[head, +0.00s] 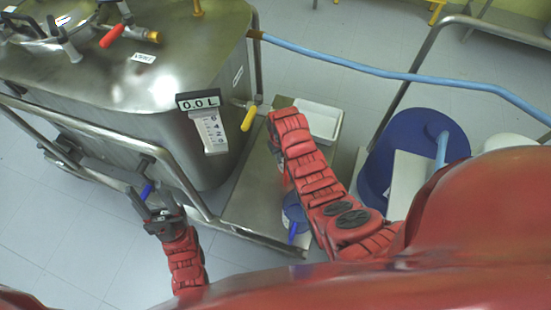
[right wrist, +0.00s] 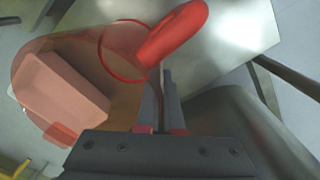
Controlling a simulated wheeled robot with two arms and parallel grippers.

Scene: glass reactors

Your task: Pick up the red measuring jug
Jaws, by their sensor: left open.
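The red measuring jug (right wrist: 118,94) shows in the right wrist view as a see-through reddish body with a solid red handle (right wrist: 178,32). It is tilted in that view. My right gripper (right wrist: 163,85) has its fingers close together at the jug, just below the handle, and appears shut on it; the exact contact is partly hidden.
A white tray (head: 322,121) sits on the cart's platform (head: 250,200). A blue drum (head: 425,130) and blue hose (head: 390,73) are at right. Floor is clear at lower left.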

